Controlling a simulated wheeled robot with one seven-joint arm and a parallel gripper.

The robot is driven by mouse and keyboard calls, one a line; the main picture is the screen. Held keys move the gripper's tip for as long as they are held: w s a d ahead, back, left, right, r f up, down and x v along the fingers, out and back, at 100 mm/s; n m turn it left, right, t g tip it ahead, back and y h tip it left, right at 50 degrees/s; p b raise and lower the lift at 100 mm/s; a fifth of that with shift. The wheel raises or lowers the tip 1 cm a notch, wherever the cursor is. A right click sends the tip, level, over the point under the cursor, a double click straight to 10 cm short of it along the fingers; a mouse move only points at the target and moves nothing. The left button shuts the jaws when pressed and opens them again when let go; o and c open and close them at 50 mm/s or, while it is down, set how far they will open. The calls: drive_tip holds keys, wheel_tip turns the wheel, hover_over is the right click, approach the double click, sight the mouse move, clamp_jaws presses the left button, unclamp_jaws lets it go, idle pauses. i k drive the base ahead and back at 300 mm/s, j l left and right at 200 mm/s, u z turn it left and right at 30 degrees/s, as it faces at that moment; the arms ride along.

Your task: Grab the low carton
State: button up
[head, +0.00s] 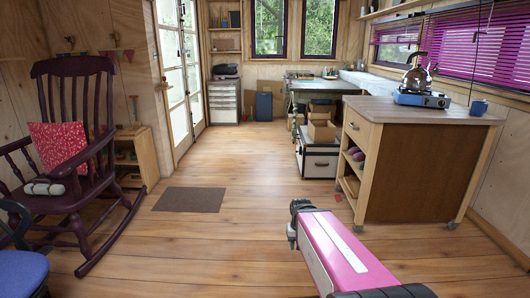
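A brown cardboard carton (322,132) sits on top of a white chest with dark edges, in the middle distance of the head view. Another brown box shape shows just behind it under the desk, partly hidden. I cannot tell which of them is lower. My pink arm reaches in from the bottom right and ends in a dark joint, well short of the cartons. No gripper fingers can be made out.
A wheeled wooden kitchen cart (412,165) with a kettle (415,75) on a blue stove stands at right. The white chest (319,163) is beside it. A rocking chair (75,150) stands at left. A brown mat (191,199) lies on the floor. The middle floor is clear.

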sight(320, 131)
drive_tip(key=i, duration=1.75)
drive_tip(key=i+z, duration=0.15)
drive_tip(key=i, duration=0.45)
drive_tip(key=i+j+z, duration=0.15)
drive_tip(key=i, duration=0.4)
drive_tip(key=i+j+z, duration=0.1)
drive_tip(key=i, duration=0.45)
drive_tip(key=i+j+z, duration=0.15)
drive_tip(key=i+z, duration=0.15)
drive_tip(key=i, duration=0.25)
drive_tip(key=i+j+z, duration=0.3)
drive_tip(key=i, duration=0.2)
drive_tip(key=i+j+z, duration=0.3)
drive_tip(key=i, duration=0.2)
